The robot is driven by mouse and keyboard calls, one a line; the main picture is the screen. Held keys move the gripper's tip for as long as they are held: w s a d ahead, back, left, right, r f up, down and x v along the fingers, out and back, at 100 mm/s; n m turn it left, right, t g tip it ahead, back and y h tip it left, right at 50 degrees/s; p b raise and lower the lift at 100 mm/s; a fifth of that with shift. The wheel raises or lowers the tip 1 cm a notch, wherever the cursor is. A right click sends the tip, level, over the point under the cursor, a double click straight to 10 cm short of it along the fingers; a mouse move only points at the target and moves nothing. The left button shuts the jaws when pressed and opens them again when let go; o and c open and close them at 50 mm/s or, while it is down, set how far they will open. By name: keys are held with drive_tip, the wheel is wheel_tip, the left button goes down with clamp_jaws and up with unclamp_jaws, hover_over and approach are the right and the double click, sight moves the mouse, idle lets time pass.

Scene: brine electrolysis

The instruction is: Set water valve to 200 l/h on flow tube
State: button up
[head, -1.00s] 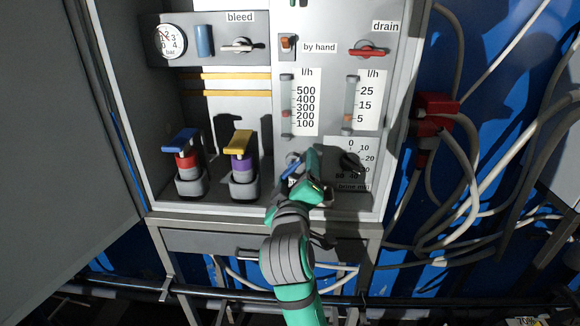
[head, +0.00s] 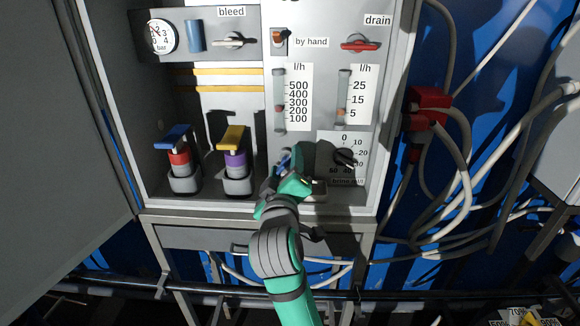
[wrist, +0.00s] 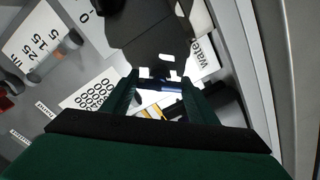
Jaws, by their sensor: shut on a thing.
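The water flow tube (head: 279,92) stands on the grey panel beside an l/h scale marked 100 to 500. Its small red float (head: 279,108) sits close to the 200 mark. My gripper (head: 289,168) is at the panel below this tube, shut on the blue water valve handle (head: 284,160), which is mostly hidden by the gripper. In the wrist view, my gripper's fingers (wrist: 158,84) close around the dark blue handle (wrist: 155,83), near the "water" label (wrist: 203,52). The handle's exact angle cannot be made out.
A second flow tube (head: 343,100) with an orange float stands to the right. A black dial (head: 345,157) is close right of my gripper. A red drain valve (head: 361,43) is above. Blue-topped (head: 172,135) and yellow-topped (head: 231,137) connectors stand to the left.

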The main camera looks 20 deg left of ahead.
drive_tip(key=shift+a+f+m, duration=0.1)
drive_tip(key=shift+m, duration=0.6)
drive_tip(key=o, duration=1)
drive_tip(key=shift+o, duration=0.2)
